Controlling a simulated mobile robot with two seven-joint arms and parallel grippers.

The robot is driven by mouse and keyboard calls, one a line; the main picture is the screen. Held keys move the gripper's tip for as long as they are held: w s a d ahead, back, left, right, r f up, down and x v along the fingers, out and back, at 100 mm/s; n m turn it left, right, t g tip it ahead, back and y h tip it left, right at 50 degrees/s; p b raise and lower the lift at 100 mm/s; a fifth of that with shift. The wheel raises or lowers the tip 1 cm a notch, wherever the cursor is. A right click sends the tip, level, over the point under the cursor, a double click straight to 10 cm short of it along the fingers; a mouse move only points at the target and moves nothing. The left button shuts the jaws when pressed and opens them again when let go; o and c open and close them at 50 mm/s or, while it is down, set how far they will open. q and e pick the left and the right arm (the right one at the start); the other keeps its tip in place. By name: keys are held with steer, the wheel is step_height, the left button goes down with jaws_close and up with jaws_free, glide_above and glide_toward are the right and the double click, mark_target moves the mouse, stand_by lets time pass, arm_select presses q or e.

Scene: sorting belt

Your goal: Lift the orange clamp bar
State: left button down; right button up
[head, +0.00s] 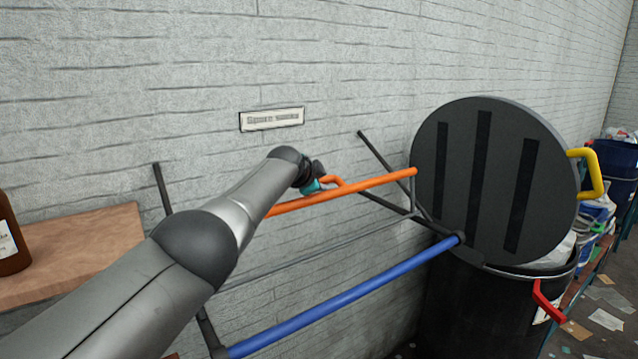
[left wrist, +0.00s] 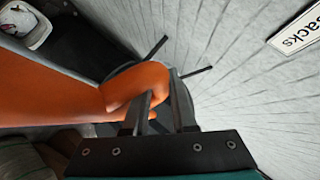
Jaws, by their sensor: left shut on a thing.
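The orange clamp bar (head: 375,184) slants across the frame in front of the wall, its right end by the round dark lid (head: 463,185). A short orange handle curves off it near the middle. My left gripper (head: 322,184) is at this handle, and my forearm hides the bar's left part. In the left wrist view the orange bar (left wrist: 50,88) fills the left side. The fingers of my left gripper (left wrist: 163,108) are shut on its curved handle. My right gripper is out of view.
A blue bar (head: 345,295) runs lower, in front of the orange one. The lid, with a yellow handle (head: 597,174), stands tilted up over a black bin (head: 462,310) with a red handle (head: 547,304). A brown bottle (head: 10,240) stands on a wooden shelf (head: 80,250) at left.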

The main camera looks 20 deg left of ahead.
arm_select(q)
steer(key=shift+f, duration=0.2)
steer(key=c, duration=0.7)
jaws_free()
steer(key=shift+c, duration=0.2)
steer(key=shift+s+a+r, duration=0.1)
steer(key=shift+r, duration=0.05)
steer(key=shift+s+a+r+p, duration=0.1)
steer(key=shift+s+r+p, duration=0.15)
steer(key=shift+p, duration=0.25)
steer(key=shift+s+r, duration=0.25)
steer(key=b+v, duration=0.1)
steer(key=v, duration=1.2)
steer(key=shift+s+r, duration=0.15)
steer(key=shift+s, duration=0.25)
